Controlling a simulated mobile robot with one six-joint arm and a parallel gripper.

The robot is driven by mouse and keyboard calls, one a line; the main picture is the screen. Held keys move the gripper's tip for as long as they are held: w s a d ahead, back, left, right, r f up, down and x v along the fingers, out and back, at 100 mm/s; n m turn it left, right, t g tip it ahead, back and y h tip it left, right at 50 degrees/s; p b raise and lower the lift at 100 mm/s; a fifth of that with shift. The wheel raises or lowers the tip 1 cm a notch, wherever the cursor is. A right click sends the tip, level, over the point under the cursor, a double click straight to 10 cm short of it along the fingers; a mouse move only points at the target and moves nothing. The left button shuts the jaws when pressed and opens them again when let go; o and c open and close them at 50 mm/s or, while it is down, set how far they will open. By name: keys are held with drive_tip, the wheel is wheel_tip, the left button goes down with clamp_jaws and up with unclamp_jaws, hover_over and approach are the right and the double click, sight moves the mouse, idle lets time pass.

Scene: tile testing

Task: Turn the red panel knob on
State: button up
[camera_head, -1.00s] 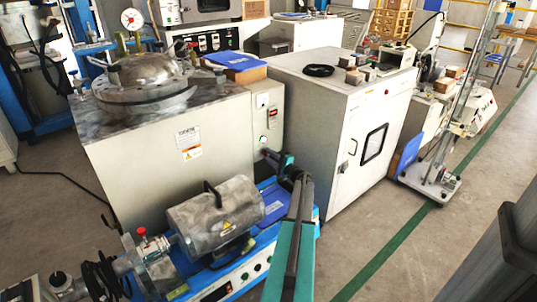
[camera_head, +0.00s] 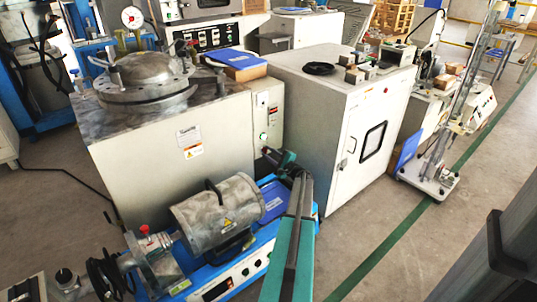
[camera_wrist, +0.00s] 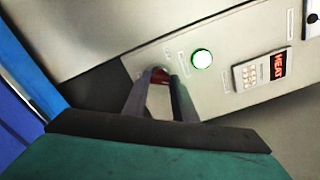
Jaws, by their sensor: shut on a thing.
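The red knob (camera_wrist: 159,76) is on the light grey control panel, at the upper middle of the wrist view. How far the knob is turned is hard to tell. Right of it on the panel is a round green light (camera_wrist: 202,59), glowing. In the head view my gripper (camera_head: 268,153) reaches the low front of the panel (camera_head: 266,100) on the big grey machine, and the knob is hidden there.
A keypad with a red HEAT display (camera_wrist: 260,70) is farther right on the panel. A blue bench machine with a metal drum (camera_head: 218,212) stands close below my arm. A white cabinet (camera_head: 330,130) stands just right of the panel.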

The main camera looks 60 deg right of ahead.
drive_tip(key=o, duration=1)
drive_tip(key=shift+o, duration=0.2)
drive_tip(key=shift+s, duration=0.1)
drive_tip(key=p+v, duration=0.2)
drive_tip(key=v, duration=1.1)
drive_tip(key=shift+s+a+p, duration=0.2)
drive_tip(key=shift+s+p, duration=0.1)
drive_tip(key=shift+p, duration=0.05)
drive_tip(key=shift+s, duration=0.1)
